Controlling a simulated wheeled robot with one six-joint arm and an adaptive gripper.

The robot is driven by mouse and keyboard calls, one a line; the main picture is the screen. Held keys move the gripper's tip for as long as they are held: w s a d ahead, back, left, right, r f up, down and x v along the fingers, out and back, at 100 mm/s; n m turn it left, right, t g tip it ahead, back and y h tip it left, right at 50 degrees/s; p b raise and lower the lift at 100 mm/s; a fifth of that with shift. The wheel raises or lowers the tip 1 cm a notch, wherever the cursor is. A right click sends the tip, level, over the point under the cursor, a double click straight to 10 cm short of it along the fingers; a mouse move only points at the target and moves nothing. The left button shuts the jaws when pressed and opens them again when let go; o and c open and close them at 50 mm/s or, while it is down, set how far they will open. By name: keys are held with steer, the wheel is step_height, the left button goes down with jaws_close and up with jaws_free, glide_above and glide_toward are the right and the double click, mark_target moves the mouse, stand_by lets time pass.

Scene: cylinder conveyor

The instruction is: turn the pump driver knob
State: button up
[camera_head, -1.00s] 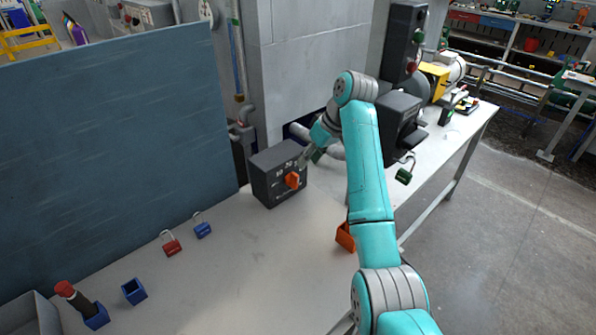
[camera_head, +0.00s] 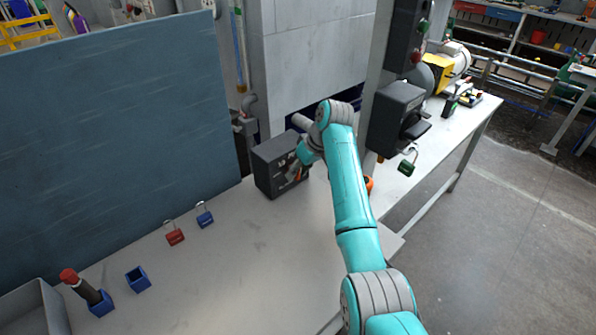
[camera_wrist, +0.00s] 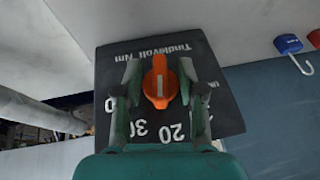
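The pump driver is a dark grey box (camera_head: 270,176) on the bench; in the head view my arm's end covers most of its knob. In the wrist view its face (camera_wrist: 228,112) shows white lettering and scale numbers. My gripper (camera_wrist: 159,70) is at the face with one finger on each side of the knob. The fingers are open, with a narrow gap visible on both sides. In the head view my gripper (camera_head: 298,168) is at the box's right front.
A red padlock (camera_head: 174,234) and a blue padlock (camera_head: 204,215) lie left of the box. A blue holder (camera_head: 137,279) and a grey bin (camera_head: 45,300) are at front left. A dark blue panel (camera_head: 110,130) stands behind.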

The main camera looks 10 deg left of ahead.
jaws_close()
steer(key=t+h, duration=0.2)
steer(key=shift+s+a+n+t, duration=0.2)
steer(key=shift+n+t, duration=0.2)
steer(key=n+t+h, duration=0.1)
steer(key=t+h, duration=0.1)
steer(key=t, duration=0.1)
steer(key=shift+s+t+h, duration=0.1)
steer(key=shift+t+h, duration=0.2)
steer(key=t+h, duration=0.1)
steer(key=n+t+h, duration=0.1)
steer(key=t, duration=0.1)
steer(key=shift+s+a+f, duration=0.1)
steer(key=shift+a+f, duration=0.05)
steer(key=shift+f, duration=0.05)
steer(key=shift+f+n+t+h, duration=0.1)
steer(key=shift+n+t+h, duration=0.6)
steer(key=shift+t, duration=1.1)
